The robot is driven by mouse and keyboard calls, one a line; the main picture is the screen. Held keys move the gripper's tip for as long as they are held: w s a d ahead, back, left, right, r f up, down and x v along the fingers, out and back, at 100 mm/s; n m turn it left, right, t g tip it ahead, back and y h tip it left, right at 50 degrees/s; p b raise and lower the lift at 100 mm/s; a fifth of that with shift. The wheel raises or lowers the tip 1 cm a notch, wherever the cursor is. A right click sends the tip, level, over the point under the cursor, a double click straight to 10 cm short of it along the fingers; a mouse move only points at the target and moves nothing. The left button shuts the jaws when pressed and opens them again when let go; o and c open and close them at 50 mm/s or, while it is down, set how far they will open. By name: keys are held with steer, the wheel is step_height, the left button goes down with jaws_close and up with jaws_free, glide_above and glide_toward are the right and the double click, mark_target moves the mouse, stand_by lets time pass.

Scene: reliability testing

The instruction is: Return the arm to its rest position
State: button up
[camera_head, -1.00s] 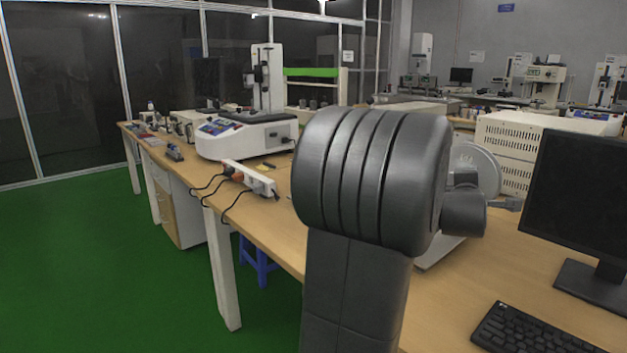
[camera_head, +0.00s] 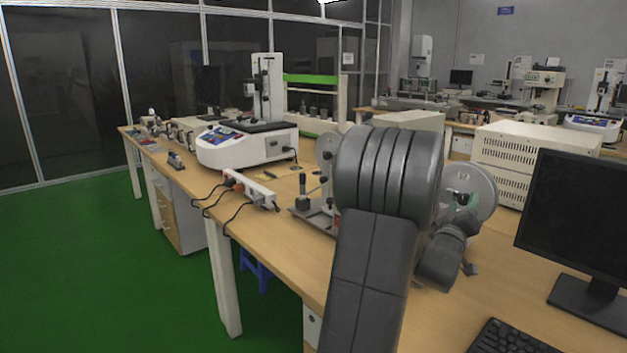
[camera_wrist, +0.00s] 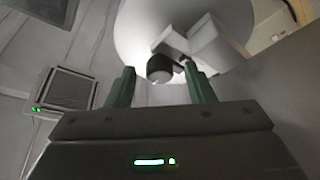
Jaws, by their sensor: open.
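My arm (camera_head: 370,270) rises through the middle of the head view, with its thick dark joint above the bench. Its wrist part (camera_head: 445,255) hangs down to the right of that joint, in front of a round grey-white disc (camera_head: 478,183). My gripper (camera_wrist: 161,87) shows in the wrist view with its two green fingers apart and nothing between them at the tips. A pale round body with a dark knob (camera_wrist: 160,68) lies beyond the fingers; whether they touch it I cannot tell.
The wooden bench (camera_head: 300,260) carries a white tester (camera_head: 245,145), a power strip (camera_head: 250,190), a small stand (camera_head: 318,205), a monitor (camera_head: 575,225), a keyboard (camera_head: 510,340) and a vented white box (camera_head: 530,160). Green floor (camera_head: 90,270) lies open at the left.

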steer(key=m+h+p, duration=0.1)
steer(key=m, duration=0.1)
steer(key=m+g+h+p, duration=0.1)
steer(key=m, duration=0.1)
steer(key=shift+w+a+r+m, duration=0.1)
steer(key=shift+w+m, duration=0.05)
steer(key=shift+m, duration=0.15)
steer(key=shift+f+m+g+h+p, duration=0.15)
steer(key=shift+m+h+p, duration=0.25)
steer(key=shift+m, duration=0.45)
steer(key=shift+f+m+g+h+p, duration=0.15)
steer(key=shift+m+h+p, duration=0.2)
steer(key=shift+m, duration=0.5)
steer(key=shift+r, duration=0.1)
